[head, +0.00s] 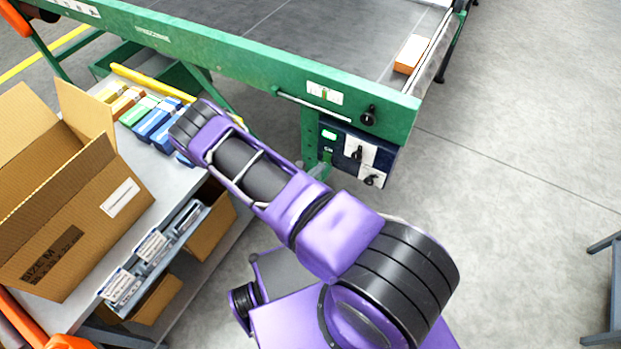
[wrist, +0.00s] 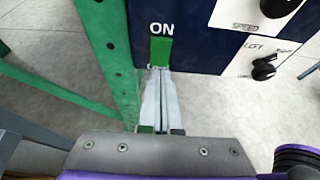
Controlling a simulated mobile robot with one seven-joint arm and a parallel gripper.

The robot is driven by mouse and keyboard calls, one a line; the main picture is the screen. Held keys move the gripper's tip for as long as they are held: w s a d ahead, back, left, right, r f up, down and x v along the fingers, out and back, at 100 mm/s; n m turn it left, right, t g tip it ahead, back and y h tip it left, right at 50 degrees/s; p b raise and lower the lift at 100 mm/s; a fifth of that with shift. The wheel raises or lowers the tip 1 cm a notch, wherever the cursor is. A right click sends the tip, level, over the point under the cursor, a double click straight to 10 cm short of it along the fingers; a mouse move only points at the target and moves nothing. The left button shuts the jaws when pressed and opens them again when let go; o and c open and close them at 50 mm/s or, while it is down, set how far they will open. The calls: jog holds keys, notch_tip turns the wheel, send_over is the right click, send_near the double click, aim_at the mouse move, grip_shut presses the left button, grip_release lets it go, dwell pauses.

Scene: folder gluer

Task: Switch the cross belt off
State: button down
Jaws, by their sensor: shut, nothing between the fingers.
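The cross belt's dark blue control box (head: 381,152) hangs under the green belt frame. In the wrist view the box (wrist: 190,50) carries a white ON label and a green switch (wrist: 161,50) below it. The green patch also shows lit in the head view (head: 328,134). My gripper (wrist: 158,71) is shut and empty, its fingertips at the lower edge of the green patch. I cannot tell whether they touch it.
A green leg (wrist: 107,50) stands just left of the box. An orange-brown box (head: 411,54) lies on the belt. A bench with an open carton (head: 70,200) is at left.

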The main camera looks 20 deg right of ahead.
aim_at(327, 157)
jog(key=shift+w+d+f, duration=0.1)
jog(key=shift+w+d, duration=0.6)
jog(key=shift+d, duration=0.2)
jog(key=shift+f, duration=0.1)
jog(key=shift+d+f+b, duration=0.1)
jog(key=shift+f+b, duration=0.1)
jog(key=shift+b, duration=0.4)
jog(key=shift+w+d+r, duration=0.1)
jog(key=shift+w+r, duration=0.05)
jog(key=shift+r, duration=0.15)
jog(key=shift+r+p, duration=0.7)
jog(key=shift+r, duration=0.1)
